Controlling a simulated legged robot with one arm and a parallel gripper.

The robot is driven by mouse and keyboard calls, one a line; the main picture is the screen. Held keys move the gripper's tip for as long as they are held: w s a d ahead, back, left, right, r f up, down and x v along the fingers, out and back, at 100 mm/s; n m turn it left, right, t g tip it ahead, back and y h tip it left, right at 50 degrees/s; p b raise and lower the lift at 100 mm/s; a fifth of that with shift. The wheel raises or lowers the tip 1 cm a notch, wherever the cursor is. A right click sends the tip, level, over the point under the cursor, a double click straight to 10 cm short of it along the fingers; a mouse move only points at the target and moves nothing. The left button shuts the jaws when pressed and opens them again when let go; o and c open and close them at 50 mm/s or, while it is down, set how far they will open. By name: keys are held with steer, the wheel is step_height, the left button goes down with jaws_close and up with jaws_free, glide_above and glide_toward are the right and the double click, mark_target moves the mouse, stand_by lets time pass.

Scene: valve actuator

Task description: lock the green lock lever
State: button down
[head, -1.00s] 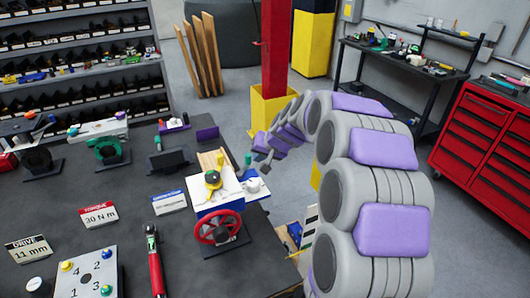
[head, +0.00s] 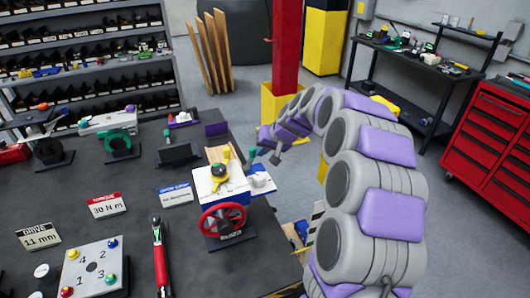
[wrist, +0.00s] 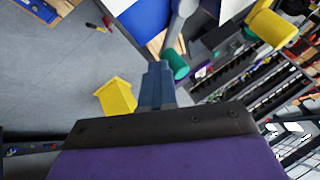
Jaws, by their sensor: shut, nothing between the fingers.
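In the wrist view the lever's green grip (wrist: 174,64) is on a grey arm, just beyond and right of my fingertips. My gripper (head: 275,160) is right of the lever. In the wrist view my gripper (wrist: 157,68) is shut and empty; I cannot tell whether it touches the grip.
A white knob-like part (head: 260,179) sits right of the actuator. A red post with a yellow base (head: 284,100) stands behind my arm. A red torque wrench (head: 160,268) and a numbered plate (head: 92,265) lie on the bench. Open floor is at the right.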

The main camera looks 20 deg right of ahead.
steer(key=shift+a+r, duration=0.1)
steer(key=shift+a, duration=0.15)
steer(key=shift+s+f, duration=0.15)
steer(key=shift+f, duration=0.05)
steer(key=shift+s+a+r, duration=0.1)
steer(key=shift+s+r, duration=0.2)
steer(key=shift+s, duration=0.2)
steer(key=r, duration=0.3)
steer(key=shift+s+r+p, duration=0.1)
steer(key=shift+s+p, duration=0.25)
steer(key=s+a+r+p, duration=0.1)
steer(key=s+a, duration=0.1)
steer(key=s, duration=1.2)
steer(key=shift+s+a, duration=0.25)
steer(key=shift+a, duration=0.1)
